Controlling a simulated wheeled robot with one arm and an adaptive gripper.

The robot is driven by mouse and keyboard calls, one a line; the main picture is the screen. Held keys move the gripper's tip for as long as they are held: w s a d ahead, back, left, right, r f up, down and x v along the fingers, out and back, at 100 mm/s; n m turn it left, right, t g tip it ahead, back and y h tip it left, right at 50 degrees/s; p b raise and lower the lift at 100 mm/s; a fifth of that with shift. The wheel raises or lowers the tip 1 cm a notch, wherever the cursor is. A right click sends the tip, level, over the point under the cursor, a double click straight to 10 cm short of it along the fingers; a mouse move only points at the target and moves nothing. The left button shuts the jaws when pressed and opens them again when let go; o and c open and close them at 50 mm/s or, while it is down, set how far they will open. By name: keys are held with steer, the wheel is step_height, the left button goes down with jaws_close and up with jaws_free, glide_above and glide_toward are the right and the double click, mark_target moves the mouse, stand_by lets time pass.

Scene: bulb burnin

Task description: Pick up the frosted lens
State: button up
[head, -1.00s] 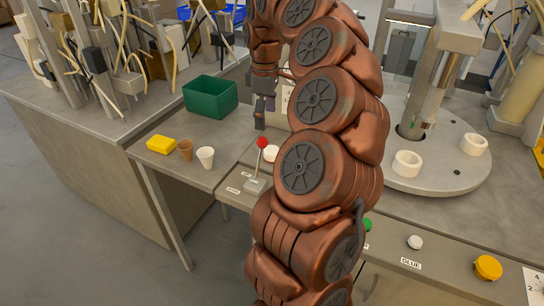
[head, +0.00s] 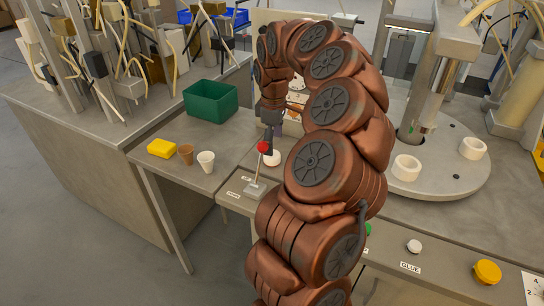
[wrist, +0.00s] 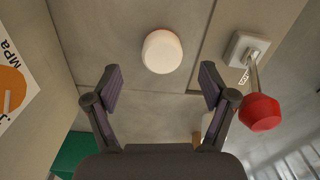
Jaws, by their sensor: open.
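The frosted lens (wrist: 162,51) is a round, white, dome-like piece on the grey surface. In the head view the lens (head: 272,158) sits just right of the red lever knob. My gripper (wrist: 162,86) is open and empty in the wrist view, with the lens centred ahead of its two fingertips and apart from them. In the head view my gripper (head: 267,140) hangs above and close to the lens, and its fingers are partly hidden behind the red knob.
A lever with a red knob (wrist: 260,112) rises close to the right finger; it also shows in the head view (head: 263,147). A green bin (head: 210,101), yellow block (head: 161,148), brown cup (head: 185,154) and white cup (head: 206,161) stand to the left. White rings (head: 406,168) lie on the round plate.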

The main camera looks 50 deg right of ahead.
mark_target(272, 158)
step_height(272, 158, down, 5)
steer(key=shift+s+a+r+p, duration=0.1)
steer(key=shift+a+p, duration=0.05)
steer(key=shift+p, duration=0.3)
steer(key=shift+c, duration=0.3)
steer(key=c, duration=0.8)
